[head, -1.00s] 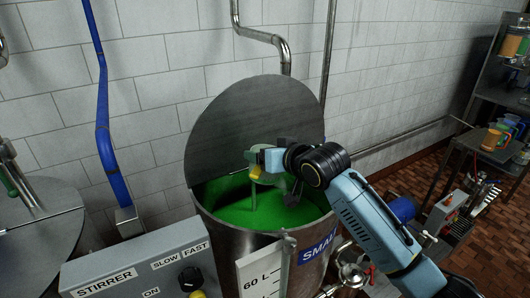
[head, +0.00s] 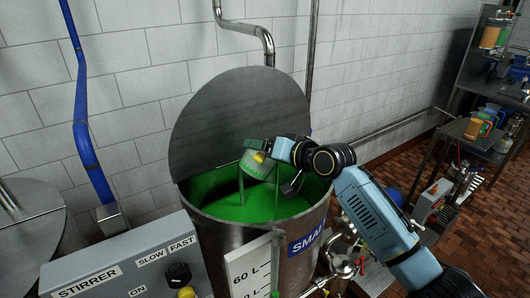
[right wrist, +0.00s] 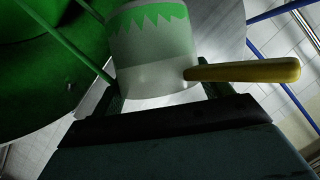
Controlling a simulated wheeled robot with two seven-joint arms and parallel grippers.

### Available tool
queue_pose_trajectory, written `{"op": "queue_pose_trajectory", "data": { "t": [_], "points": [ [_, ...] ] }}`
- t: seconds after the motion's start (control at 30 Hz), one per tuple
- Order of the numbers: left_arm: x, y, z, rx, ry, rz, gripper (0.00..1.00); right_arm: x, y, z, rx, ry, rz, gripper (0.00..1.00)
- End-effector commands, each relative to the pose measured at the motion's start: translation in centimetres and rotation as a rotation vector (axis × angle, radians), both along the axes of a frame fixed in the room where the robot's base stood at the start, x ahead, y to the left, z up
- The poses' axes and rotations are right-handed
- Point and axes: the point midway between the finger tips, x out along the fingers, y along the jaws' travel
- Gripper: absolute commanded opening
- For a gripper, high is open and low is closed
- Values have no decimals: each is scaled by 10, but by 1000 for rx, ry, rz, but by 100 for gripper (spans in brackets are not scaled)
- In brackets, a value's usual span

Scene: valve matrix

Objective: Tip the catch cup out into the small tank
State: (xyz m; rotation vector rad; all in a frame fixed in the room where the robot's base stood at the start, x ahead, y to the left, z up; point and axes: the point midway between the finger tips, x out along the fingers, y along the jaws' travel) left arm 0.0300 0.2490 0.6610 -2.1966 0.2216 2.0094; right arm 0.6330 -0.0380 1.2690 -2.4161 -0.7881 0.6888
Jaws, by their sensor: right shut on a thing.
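The catch cup (head: 256,166) is a pale, translucent cup with a yellow handle. My right gripper (head: 270,152) is shut on it and holds it over the open mouth of the small tank (head: 215,226). The cup is tilted in the head view. The right wrist view shows the cup (right wrist: 155,65) between the fingers, with a jagged green coating at one end and the handle (right wrist: 245,71) pointing right. Bright green liquid (head: 228,208) lies in the tank. Thin green upright lines show below the cup; I cannot tell whether they are rods or streams. My left gripper is out of view.
The tank's round grey lid (head: 235,110) stands raised behind the cup. A stirrer control box (head: 125,270) stands in front left, with a blue pipe (head: 82,120) behind it. A shelf with cups (head: 480,125) stands far right.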

Motion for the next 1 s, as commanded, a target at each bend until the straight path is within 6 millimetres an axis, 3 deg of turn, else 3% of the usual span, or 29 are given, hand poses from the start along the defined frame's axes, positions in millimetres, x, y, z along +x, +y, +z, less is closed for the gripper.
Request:
{"op": "queue_pose_trajectory", "data": {
  "t": [1.0],
  "points": [
    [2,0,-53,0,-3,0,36,6,-12,-14,364,192,-1,48]
  ]
}}
